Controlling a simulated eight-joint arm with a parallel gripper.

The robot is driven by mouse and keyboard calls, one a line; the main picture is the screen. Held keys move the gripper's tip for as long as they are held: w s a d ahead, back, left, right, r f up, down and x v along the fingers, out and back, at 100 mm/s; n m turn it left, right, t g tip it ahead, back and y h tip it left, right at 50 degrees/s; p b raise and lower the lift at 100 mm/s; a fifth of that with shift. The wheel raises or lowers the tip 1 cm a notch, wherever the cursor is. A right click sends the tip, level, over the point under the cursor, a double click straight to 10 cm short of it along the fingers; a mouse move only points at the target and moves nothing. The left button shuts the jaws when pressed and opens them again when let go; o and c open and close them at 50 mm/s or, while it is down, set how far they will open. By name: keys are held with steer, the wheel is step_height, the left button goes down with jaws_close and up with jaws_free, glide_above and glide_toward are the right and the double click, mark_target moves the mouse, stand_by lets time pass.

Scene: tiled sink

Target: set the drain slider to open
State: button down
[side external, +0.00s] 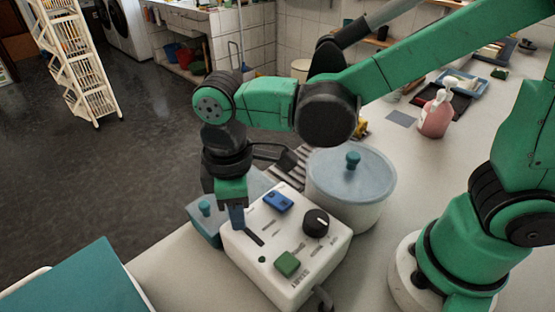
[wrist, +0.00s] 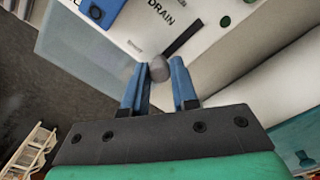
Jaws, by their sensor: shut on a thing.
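The drain slider is on a white control box (side external: 268,285). Its grey knob (wrist: 159,69) sits between my blue fingertips in the wrist view, at the near end of a dark slot (wrist: 184,37). The word DRAIN is printed beside the slot. My gripper (side external: 238,222) points down at the upper left end of the slot (side external: 255,238) in the side view and is shut on the knob. The gripper hides the knob in the side view. The small marks at the slot ends are too small to read.
The box also carries a blue switch (side external: 278,201), a black dial (side external: 316,222) and a green button (side external: 287,263). A lidded pot (side external: 345,207) stands close behind the box. A blue-lidded container (side external: 199,225) is at its left. A pink bottle (side external: 435,117) stands farther back.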

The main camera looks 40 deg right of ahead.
mark_target(260, 243)
stand_by(0.3)
steer(key=shift+s, duration=2.3)
steer(key=c, duration=0.7)
jaws_free()
steer(key=shift+w+r, duration=0.1)
steer(key=shift+r, duration=2.75)
